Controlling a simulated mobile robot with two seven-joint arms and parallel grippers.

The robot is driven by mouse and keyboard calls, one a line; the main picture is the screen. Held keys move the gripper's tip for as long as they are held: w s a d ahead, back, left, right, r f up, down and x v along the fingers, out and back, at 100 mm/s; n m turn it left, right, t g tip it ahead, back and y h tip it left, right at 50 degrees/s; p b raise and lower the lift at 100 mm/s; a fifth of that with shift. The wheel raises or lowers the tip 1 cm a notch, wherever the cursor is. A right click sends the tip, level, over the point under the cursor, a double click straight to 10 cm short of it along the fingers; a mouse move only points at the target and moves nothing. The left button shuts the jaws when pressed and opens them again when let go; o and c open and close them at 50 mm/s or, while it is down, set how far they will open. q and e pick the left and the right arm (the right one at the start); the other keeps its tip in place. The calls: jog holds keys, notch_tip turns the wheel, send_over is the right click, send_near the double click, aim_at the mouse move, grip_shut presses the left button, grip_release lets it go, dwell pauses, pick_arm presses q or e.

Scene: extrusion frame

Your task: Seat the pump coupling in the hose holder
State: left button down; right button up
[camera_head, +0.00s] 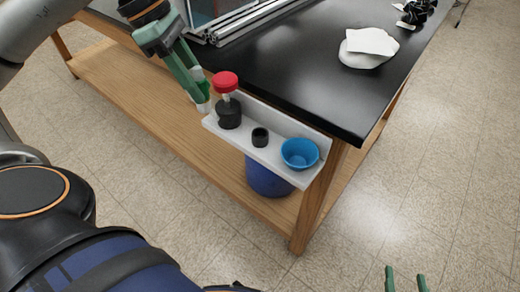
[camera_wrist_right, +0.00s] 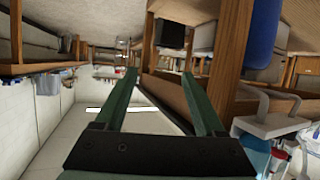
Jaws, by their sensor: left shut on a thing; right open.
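A red-topped piece (camera_head: 224,82) with a pale neck stands over a black base (camera_head: 229,115) at the left end of a pale ledge; I take it for the pump coupling. My left gripper (camera_head: 206,104) reaches down just left of it, fingers close together and shut. The contact is too small to make out. A short black ring (camera_head: 260,137), perhaps the hose holder, sits mid-ledge, right of the red-topped piece. My right gripper (camera_head: 405,273) is open and empty over the floor at the bottom right; it also shows in the right wrist view (camera_wrist_right: 158,77).
The pale ledge (camera_head: 309,180) is fixed along the black-topped table (camera_head: 300,75). A blue cup (camera_head: 299,153) stands at its right end, with a dark blue container (camera_head: 266,178) below. White pieces (camera_head: 370,42) and metal extrusions (camera_head: 250,20) lie on the table. The floor at right is clear.

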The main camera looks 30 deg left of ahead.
pick_arm(q)
jog(key=n+t, duration=0.1)
jog(key=n, duration=0.2)
jog(key=d+n+t+y, duration=0.1)
jog(key=n, duration=0.2)
jog(key=shift+w+d+f+y, duration=0.15)
jog(key=shift+y, duration=0.15)
jog(key=w+d+f, duration=0.1)
jog(key=w+f, duration=0.1)
jog(key=w+d+f, duration=0.2)
jog(key=w+d+f+p, duration=0.1)
jog(key=w+d+f, duration=0.1)
jog(key=f, duration=0.1)
jog(key=shift+w, duration=0.25)
jog(key=x, duration=0.4)
jog(key=shift+s+f+b, duration=0.15)
jog(key=shift+s+b, duration=0.05)
jog(key=shift+b, duration=0.2)
jog(key=shift+f, duration=0.3)
pick_arm(e)
jog(key=s+f+g, duration=0.4)
jog(key=s+f, duration=0.1)
jog(key=f, duration=0.4)
jog(key=shift+s+a+f+m, duration=0.2)
jog(key=shift+s+a+m, duration=0.05)
jog(key=shift+a+m, duration=0.15)
jog(key=shift+f, duration=0.15)
